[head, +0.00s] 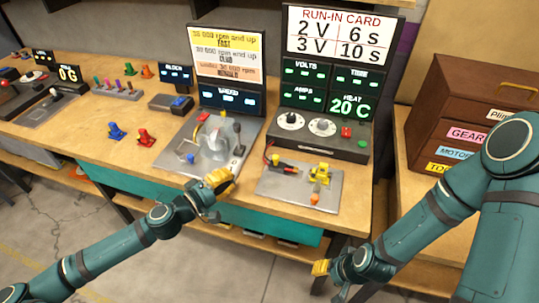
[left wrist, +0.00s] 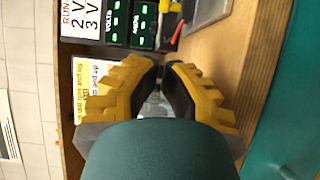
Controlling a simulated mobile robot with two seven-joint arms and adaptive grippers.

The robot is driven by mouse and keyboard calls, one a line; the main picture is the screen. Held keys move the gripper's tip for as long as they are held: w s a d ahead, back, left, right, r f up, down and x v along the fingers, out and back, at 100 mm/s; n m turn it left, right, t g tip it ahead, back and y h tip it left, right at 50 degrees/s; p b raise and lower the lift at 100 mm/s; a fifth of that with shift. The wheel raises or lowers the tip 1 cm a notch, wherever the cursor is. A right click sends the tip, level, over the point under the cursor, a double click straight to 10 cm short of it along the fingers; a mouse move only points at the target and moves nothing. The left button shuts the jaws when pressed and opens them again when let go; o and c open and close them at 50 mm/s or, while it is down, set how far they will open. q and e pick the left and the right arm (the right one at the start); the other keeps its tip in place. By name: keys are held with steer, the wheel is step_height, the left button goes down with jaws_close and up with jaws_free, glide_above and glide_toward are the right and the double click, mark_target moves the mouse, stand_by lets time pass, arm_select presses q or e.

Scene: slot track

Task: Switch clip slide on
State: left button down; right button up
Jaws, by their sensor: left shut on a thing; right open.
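My left gripper (head: 222,180) is at the front right edge of the grey plate (head: 185,143) that bears a clear dome (head: 216,138). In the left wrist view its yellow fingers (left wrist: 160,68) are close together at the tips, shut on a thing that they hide. I cannot tell which part it is. A second grey plate (head: 274,194) to the right bears red and black clips (head: 275,160), a yellow part (head: 325,173) and an orange-tipped piece (head: 315,198). I cannot make out a clip slide for certain. My right gripper (head: 326,272) is open and empty, in front of the table edge.
Behind the plates stand a speed display (head: 231,99) and a run-in card (head: 339,38) above a control box with dials (head: 322,127). Red (head: 146,137) and blue (head: 116,131) small pieces lie to the left. A brown drawer cabinet (head: 465,90) stands at the right.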

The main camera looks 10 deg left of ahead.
mark_target(277, 163)
arm_select(q)
steer(key=shift+w+a+r, duration=0.1)
steer(key=shift+a+r, duration=0.1)
steer(key=shift+a, duration=0.45)
steer(key=b+x, duration=0.1)
steer(key=x, duration=0.9)
steer(key=shift+w+d+r, duration=0.1)
steer(key=shift+w+d, duration=0.05)
steer(key=shift+w, duration=0.05)
steer(key=shift+w+d, duration=0.15)
steer(key=shift+d, duration=1)
steer(key=shift+w+d, duration=0.1)
steer(key=shift+d, duration=0.5)
